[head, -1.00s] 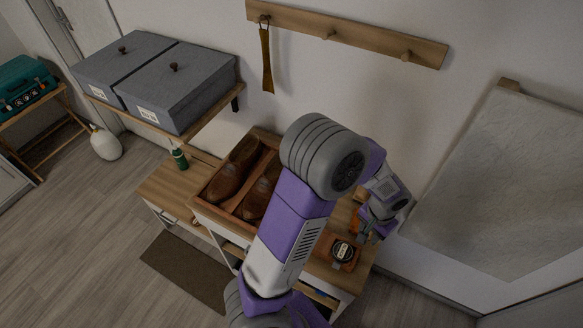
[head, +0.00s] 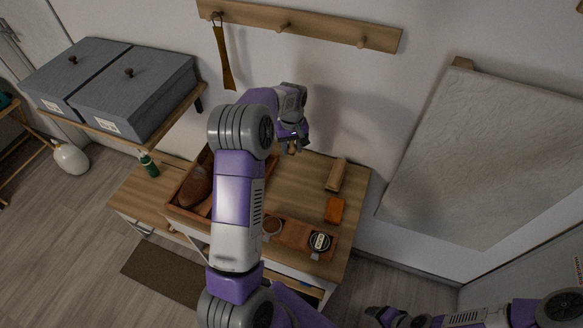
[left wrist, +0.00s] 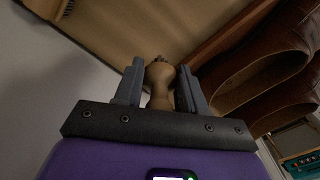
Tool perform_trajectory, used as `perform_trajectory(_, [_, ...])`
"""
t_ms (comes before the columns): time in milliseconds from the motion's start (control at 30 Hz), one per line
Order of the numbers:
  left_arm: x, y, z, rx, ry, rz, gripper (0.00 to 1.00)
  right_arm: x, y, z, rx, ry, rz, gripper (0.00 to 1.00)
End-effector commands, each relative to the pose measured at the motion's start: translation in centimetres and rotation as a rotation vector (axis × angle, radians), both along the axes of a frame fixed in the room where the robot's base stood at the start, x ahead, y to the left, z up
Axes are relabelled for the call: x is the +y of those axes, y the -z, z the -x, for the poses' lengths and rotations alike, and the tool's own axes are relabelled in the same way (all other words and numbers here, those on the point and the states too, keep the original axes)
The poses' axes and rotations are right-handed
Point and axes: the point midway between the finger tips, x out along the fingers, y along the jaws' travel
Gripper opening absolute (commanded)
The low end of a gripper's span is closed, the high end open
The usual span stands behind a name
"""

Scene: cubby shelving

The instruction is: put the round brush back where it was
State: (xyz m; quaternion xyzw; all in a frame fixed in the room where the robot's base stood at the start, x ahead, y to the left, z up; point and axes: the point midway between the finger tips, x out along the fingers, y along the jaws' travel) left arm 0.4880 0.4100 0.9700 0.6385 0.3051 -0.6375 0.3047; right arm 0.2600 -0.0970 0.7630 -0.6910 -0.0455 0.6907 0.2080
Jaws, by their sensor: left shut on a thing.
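My left gripper (head: 293,148) is over the back of the wooden bench top, just right of the shoe tray. In the left wrist view its fingers (left wrist: 160,88) are shut on a tan, rounded wooden piece, which I take to be the round brush (left wrist: 158,75). Its bristles are not clear to see. In the head view only a small bit of it shows below the fingers. My right gripper (head: 385,316) is low at the bottom edge, apart from the bench; its fingers are not clear.
The tray (head: 181,212) holds brown shoes (head: 197,184). A long wooden brush (head: 336,175), an orange block (head: 334,210) and a brown leather mat (head: 293,234) with a dark round tin (head: 320,241) and another round item (head: 272,225) are on the bench. Bare wood (head: 305,185) lies between.

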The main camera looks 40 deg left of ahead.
Motion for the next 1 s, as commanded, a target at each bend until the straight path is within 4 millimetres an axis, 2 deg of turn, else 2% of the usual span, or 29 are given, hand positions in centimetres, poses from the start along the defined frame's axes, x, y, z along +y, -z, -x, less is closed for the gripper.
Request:
perform_trajectory(33, [0.0,1.2,0.1,0.006,-0.003,0.003,0.09,0.0,0.2,0.0,0.0,0.0,0.0,0.7])
perform_trajectory(200, [0.0,4.3,0.1,0.005,0.0,0.002,0.09,0.0,0.6,0.0,0.0,0.0,0.0,0.7])
perform_trajectory(467, [0.0,6.5,0.1,0.002,0.0,0.001,0.09,0.0,0.7,0.0,0.0,0.0,0.0,0.7])
perform_trajectory(633, [0.0,9.0,0.1,0.003,0.001,0.001,0.09,0.0,1.0,0.0,0.0,0.0,0.0,0.7])
perform_trajectory(1000, [0.0,9.6,0.0,0.001,0.001,0.0,0.09,0.0,1.2,0.0,0.0,0.0,0.0,0.7])
